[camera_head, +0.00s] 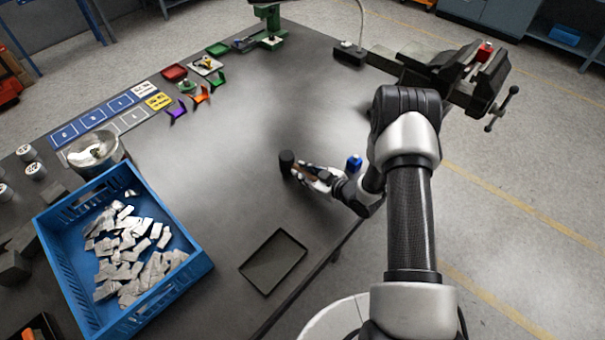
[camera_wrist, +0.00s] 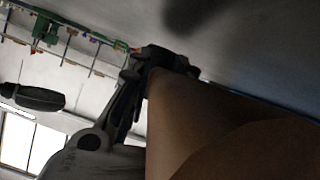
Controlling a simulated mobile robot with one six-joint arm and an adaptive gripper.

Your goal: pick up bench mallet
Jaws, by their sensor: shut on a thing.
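The bench mallet (camera_head: 287,161) has a dark round head and a brown handle. It is at the middle of the workbench in the head view, left of my arm. My gripper (camera_head: 309,174) is shut on the brown handle, just right of the head. In the wrist view the handle (camera_wrist: 225,125) fills the lower right, close to the lens, with a gripper finger (camera_wrist: 122,105) against its left side. I cannot tell for sure whether the mallet touches the bench.
A small blue object (camera_head: 354,163) stands just beyond my gripper. A shallow black tray (camera_head: 262,289) lies nearer, and a blue crate (camera_head: 190,272) of metal pieces stands at left. A vise (camera_head: 488,82) is at the far right. The bench left of the mallet is clear.

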